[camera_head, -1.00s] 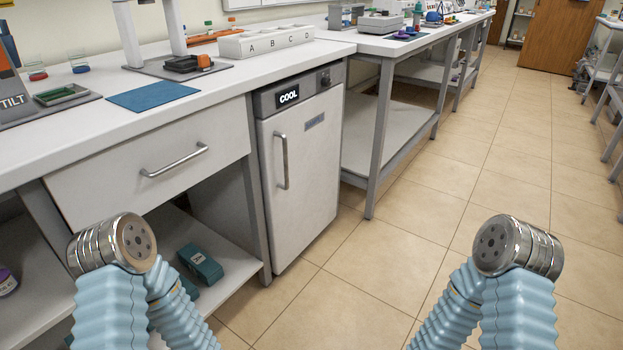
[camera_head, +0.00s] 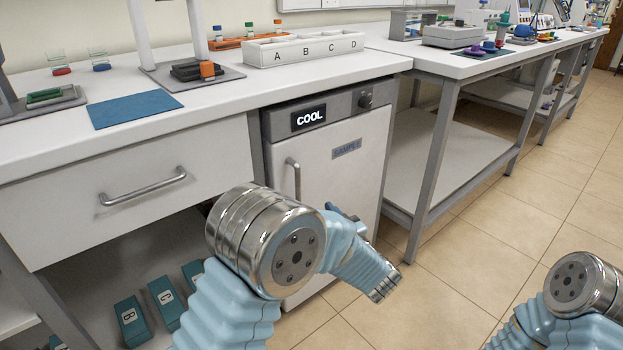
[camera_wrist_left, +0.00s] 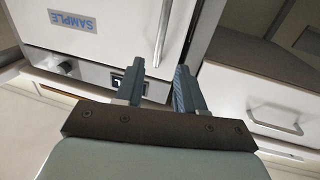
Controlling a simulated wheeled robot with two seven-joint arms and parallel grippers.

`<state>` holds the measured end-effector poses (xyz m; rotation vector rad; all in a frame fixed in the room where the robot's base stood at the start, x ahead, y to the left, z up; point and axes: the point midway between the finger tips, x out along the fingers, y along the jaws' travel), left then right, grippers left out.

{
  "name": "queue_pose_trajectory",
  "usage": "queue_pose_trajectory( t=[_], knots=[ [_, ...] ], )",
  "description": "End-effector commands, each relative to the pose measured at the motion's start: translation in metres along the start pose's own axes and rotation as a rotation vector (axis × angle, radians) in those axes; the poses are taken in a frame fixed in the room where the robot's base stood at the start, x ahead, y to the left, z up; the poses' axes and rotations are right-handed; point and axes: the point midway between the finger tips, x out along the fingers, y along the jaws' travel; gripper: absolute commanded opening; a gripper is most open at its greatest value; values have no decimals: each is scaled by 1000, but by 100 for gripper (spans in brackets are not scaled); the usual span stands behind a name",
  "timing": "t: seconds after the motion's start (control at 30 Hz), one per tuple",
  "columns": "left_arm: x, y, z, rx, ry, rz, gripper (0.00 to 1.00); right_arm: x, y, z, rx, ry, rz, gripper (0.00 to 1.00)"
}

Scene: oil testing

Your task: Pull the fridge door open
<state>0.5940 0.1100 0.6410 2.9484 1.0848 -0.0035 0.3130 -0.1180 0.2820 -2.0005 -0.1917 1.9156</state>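The small white fridge under the bench has a grey top panel (camera_head: 318,112) reading COOL. Its door (camera_head: 350,180) looks shut and bears a SAMPLE label. The vertical metal handle (camera_head: 296,178) is on the door's left side; my left arm hides its lower part. In the left wrist view the picture is turned over, and the handle (camera_wrist_left: 163,30) shows in line with the gap between the fingertips of my left gripper (camera_wrist_left: 160,66). The fingers are apart and empty; whether they reach around the handle I cannot tell. My right gripper is out of view.
A drawer (camera_head: 75,205) with a bar handle is left of the fridge, above a shelf with teal boxes (camera_head: 131,320). An open-framed table (camera_head: 440,150) stands to the right. The tiled floor (camera_head: 480,270) in front is clear.

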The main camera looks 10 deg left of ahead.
Motion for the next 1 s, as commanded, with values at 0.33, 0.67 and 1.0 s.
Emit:
queue_pose_trajectory(
  t=[0.33,0.67,1.0],
  knots=[
    [57,-2,-2,-1,4,-12,38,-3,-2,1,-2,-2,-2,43],
    [122,-2,-2,-1,2,-10,38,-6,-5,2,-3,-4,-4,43],
    [137,-2,-1,0,2,-7,38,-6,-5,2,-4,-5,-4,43]
  ],
)
